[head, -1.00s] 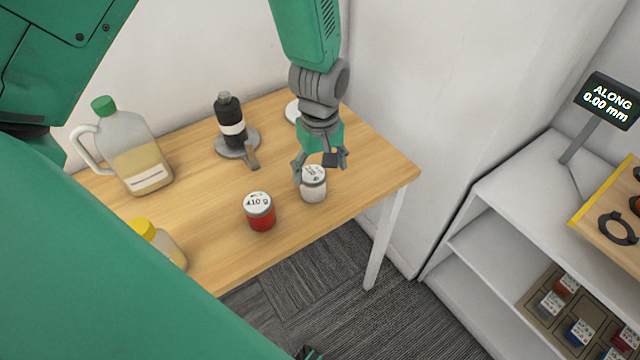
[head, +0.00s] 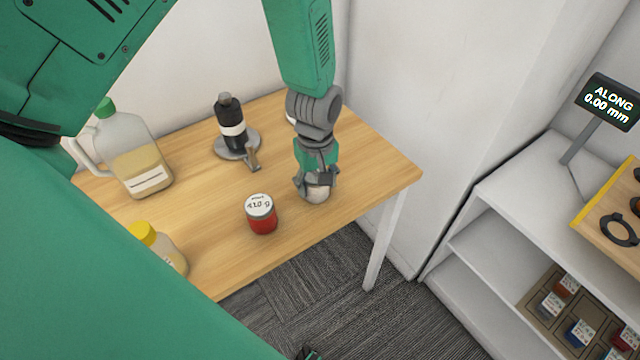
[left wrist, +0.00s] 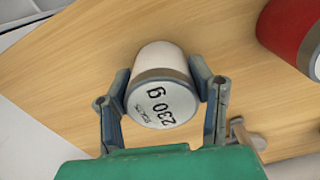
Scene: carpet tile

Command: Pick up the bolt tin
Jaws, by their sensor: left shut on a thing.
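A small white tin (head: 317,195) stands on the wooden table near its front right edge, mostly covered by my gripper in the head view. In the left wrist view the white tin (left wrist: 161,61) shows a pale lid marked "230 g"; its smaller print is too small to read. My left gripper (head: 316,184) points down over it and is shut on it, with one finger on each side of it in the left wrist view (left wrist: 160,78). The tin appears to rest on the tabletop.
A red tin (head: 262,215) stands close by on the left. Behind are a black bottle (head: 230,115) on a grey round base and a large jug (head: 135,150). A yellow-capped bottle (head: 160,248) is at front left. A white shelf unit (head: 510,180) stands right, beyond a gap.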

